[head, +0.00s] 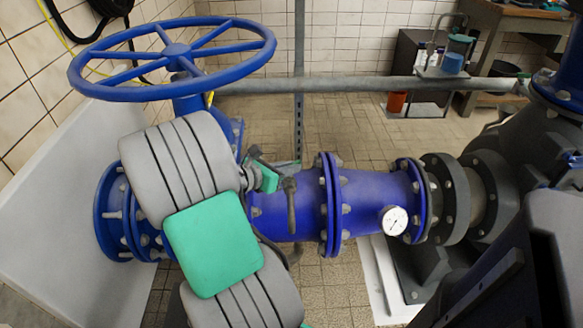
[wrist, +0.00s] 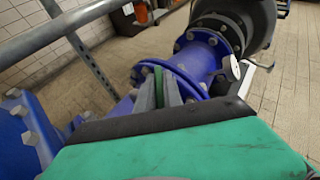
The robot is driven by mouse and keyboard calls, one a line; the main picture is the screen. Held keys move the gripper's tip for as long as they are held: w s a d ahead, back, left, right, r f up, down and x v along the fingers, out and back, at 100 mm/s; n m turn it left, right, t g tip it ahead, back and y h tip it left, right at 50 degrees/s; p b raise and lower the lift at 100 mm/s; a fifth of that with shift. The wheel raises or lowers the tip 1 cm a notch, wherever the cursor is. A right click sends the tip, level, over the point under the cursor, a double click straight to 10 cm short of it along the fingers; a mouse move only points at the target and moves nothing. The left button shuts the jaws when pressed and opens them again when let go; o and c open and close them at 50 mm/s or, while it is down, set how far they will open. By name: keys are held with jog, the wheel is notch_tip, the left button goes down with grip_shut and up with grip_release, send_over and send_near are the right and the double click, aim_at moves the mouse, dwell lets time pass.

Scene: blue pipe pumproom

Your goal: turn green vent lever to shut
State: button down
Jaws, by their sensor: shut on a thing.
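The green vent lever (wrist: 159,87) shows in the wrist view as a narrow upright green strip above the blue pipe. My gripper (wrist: 163,84) has its grey fingers on both sides of the lever and is shut on it. Much of the lever is hidden between the fingers. In the head view my grey and green arm reaches over the left part of the blue pipe (head: 380,197), and I cannot clearly make out the lever there. Whether the lever stands at open or shut cannot be told.
A large blue handwheel (head: 176,50) stands above the pipe at the left. A white-faced gauge (head: 395,220) sits on the pipe at the right. A grey horizontal rail (head: 370,84) runs behind. Tiled floor (head: 350,130) lies open beyond the pipe.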

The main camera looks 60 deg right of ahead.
jog(key=shift+s+r+g+p, duration=0.15)
jog(key=shift+g+p, duration=0.15)
jog(key=shift+p, duration=0.25)
jog(key=shift+r+p, duration=0.1)
jog(key=shift+p, duration=0.45)
jog(key=m+g+y+p, duration=0.1)
jog(key=p, duration=0.2)
jog(key=shift+r, duration=0.1)
jog(key=m+g+y+p, duration=0.1)
jog(key=m+g+p, duration=0.1)
jog(key=g+p, duration=0.1)
jog(key=shift+m+y+p, duration=0.3)
jog(key=shift+m+p, duration=0.1)
jog(key=shift+p, duration=0.1)
jog(key=shift+f+m+g+y+p, duration=0.35)
jog(key=shift+m+g+y+p, duration=0.35)
jog(key=shift+m+p, duration=0.1)
jog(key=shift+s+a, duration=0.1)
jog(key=c, duration=1.5)
grip_release()
